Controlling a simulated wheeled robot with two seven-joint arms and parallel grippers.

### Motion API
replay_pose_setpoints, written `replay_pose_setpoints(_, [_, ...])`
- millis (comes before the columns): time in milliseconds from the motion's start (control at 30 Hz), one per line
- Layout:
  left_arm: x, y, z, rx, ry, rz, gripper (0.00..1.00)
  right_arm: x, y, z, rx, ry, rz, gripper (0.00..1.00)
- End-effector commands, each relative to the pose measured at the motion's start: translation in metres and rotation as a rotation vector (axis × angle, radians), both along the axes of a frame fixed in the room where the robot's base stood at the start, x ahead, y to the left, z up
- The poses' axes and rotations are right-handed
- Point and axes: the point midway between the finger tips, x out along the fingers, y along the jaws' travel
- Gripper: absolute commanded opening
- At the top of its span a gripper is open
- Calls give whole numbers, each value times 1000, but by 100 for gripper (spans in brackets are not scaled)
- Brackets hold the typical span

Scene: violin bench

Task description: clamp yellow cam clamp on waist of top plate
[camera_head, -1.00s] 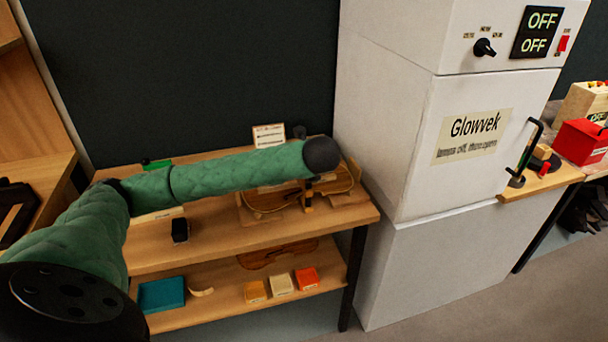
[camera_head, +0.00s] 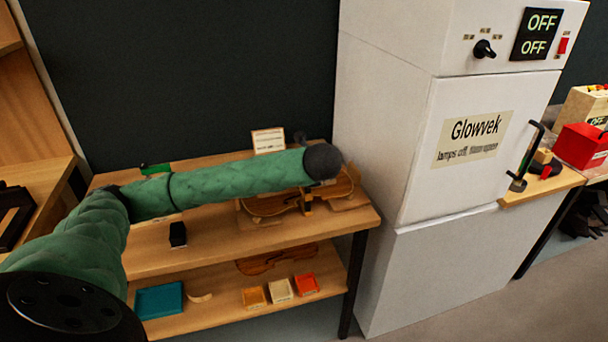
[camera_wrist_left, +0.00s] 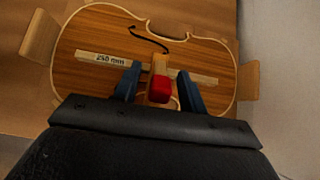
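The top plate (camera_wrist_left: 90,45), orange-brown wood with a pale edge and a dark f-hole, lies flat on the bench; it also shows in the head view (camera_head: 270,206), partly hidden by my left arm. In the left wrist view, a cam clamp (camera_wrist_left: 159,88) with a pale wooden bar and a red end stands at the plate's waist. I see no clearly yellow part on it. My left gripper (camera_wrist_left: 159,72) has its two blue fingers on either side of the clamp, with a visible gap to each. It is open. My right gripper is not in view.
A pale strip marked 250 mm (camera_wrist_left: 105,59) lies across the plate. The lower shelf (camera_head: 205,318) holds another violin-shaped plate (camera_head: 275,258), a teal tray (camera_head: 160,300) and several small coloured blocks. A tall white cabinet (camera_head: 420,240) stands close at right.

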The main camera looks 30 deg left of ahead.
Motion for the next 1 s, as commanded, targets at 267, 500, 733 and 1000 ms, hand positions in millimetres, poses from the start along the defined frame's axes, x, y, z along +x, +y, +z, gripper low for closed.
replay_pose_setpoints(267, [0, 0, 1, 0, -1, 1, 42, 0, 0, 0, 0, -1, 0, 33])
replay_pose_setpoints(500, [-10, -14, 15, -2, -4, -3, 42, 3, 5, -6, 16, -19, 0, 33])
replay_pose_setpoints(733, [-27, -32, 46, 1, -4, -1, 42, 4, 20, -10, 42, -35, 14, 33])
replay_pose_setpoints(1000, [-35, -42, 53, 1, -2, -1, 42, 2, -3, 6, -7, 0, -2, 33])
